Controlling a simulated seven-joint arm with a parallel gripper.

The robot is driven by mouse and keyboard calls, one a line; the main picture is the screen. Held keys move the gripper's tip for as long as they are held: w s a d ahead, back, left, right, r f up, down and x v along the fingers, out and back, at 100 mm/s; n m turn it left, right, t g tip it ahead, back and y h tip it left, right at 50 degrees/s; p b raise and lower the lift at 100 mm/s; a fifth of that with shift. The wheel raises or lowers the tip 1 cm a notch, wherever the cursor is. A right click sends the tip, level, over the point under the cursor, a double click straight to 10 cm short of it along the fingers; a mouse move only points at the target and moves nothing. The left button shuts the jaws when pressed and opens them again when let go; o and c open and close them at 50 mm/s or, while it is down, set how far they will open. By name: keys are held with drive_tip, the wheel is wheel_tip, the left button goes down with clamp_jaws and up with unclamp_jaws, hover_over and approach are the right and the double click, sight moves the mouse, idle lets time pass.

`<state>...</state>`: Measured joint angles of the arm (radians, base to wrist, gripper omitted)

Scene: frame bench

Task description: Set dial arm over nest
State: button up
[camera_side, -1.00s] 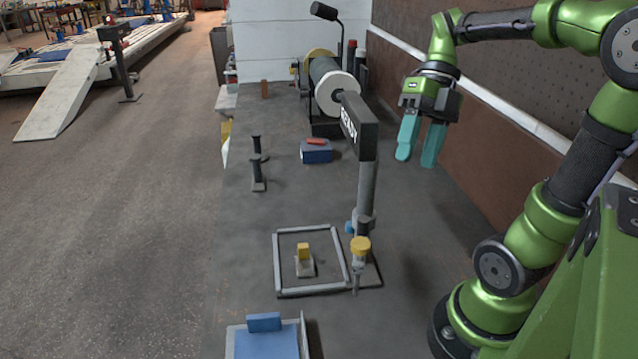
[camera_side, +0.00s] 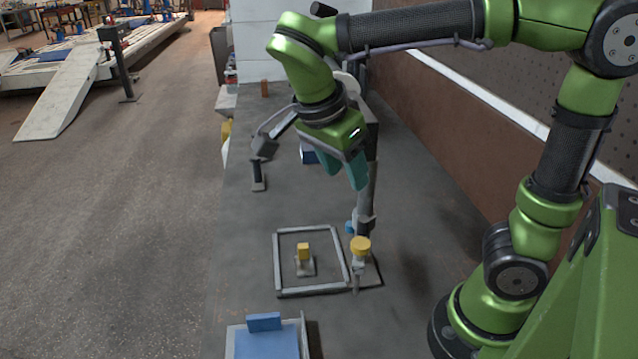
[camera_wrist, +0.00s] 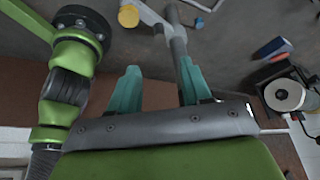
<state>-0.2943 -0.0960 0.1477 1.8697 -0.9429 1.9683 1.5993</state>
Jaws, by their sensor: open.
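The yellow-topped dial (camera_side: 361,244) hangs by the foot of a grey upright post (camera_side: 366,195), at the right side of a square grey frame (camera_side: 312,291). A small blue knob (camera_side: 349,228) sits beside the post. The nest, a small grey base with a yellow block (camera_side: 304,250), lies inside the frame, left of the dial. My gripper (camera_side: 345,176) is open and empty, above and behind the dial, close to the post in the side view. In the wrist view, the dial (camera_wrist: 128,15) and post (camera_wrist: 178,38) lie beyond my open fingers (camera_wrist: 160,72).
A blue block on a tray (camera_side: 265,340) is at the near edge. A dark stand (camera_side: 258,175) stands at the left. A blue box (camera_side: 308,156) is partly hidden behind my gripper. A spool machine (camera_wrist: 284,95) shows in the wrist view. The bench right of the post is clear.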

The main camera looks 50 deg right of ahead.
sight(363, 219)
drive_tip(key=x, duration=1.3)
drive_tip(key=shift+d+f, duration=0.1)
drive_tip(key=shift+f, duration=0.1)
drive_tip(key=shift+c, duration=0.3)
clamp_jaws()
